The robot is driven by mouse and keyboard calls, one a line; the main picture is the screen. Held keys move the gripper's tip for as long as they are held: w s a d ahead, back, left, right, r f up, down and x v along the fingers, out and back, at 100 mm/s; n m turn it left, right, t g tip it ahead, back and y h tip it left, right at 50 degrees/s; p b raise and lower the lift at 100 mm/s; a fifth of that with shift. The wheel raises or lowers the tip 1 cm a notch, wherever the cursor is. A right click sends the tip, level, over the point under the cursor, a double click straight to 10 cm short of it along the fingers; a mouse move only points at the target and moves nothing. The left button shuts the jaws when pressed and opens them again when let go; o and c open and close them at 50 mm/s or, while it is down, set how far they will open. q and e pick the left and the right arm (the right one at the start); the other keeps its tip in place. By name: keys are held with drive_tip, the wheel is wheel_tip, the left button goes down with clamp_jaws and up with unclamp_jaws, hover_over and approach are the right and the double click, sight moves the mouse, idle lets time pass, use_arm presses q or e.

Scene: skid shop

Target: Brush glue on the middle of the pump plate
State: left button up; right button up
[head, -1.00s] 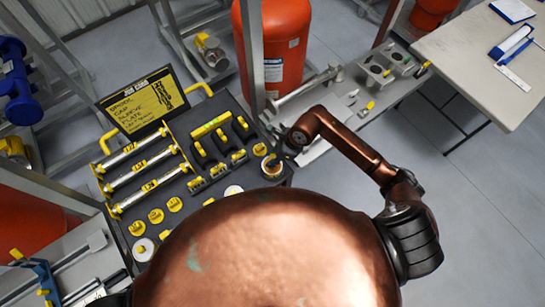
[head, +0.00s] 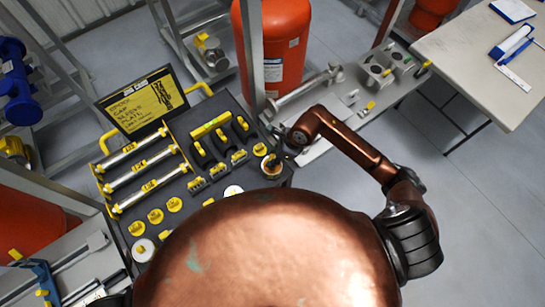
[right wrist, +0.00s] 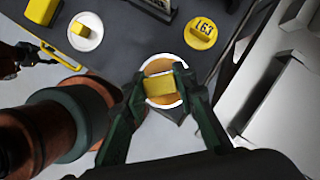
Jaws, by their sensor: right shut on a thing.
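A round pot (right wrist: 165,68) with a white rim and tan contents stands at the corner of the dark cart top; it also shows in the head view (head: 271,167). My right gripper (right wrist: 163,90) is over the pot, shut on a yellow block-like grip, which I take as the glue brush (right wrist: 160,88). The brush's lower end is hidden. In the head view my right gripper (head: 281,158) is small and dark at the pot. A pale plate, perhaps the pump plate (head: 316,146), lies on the skid, partly covered by my right arm. A dark part, apparently my left gripper (right wrist: 28,54), shows at the left edge.
The cart top (head: 215,180) holds metal rods, yellow-marked parts and round caps; a sign (head: 142,101) stands at its back. An orange tank (head: 272,50) and a grey post (head: 252,60) rise behind. A table (head: 490,65) stands at right. The floor at right is clear.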

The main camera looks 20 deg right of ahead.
sight(272, 157)
drive_tip(key=shift+r+p, duration=2)
drive_tip(key=shift+r, duration=1.5)
drive_tip(key=shift+f, duration=0.1)
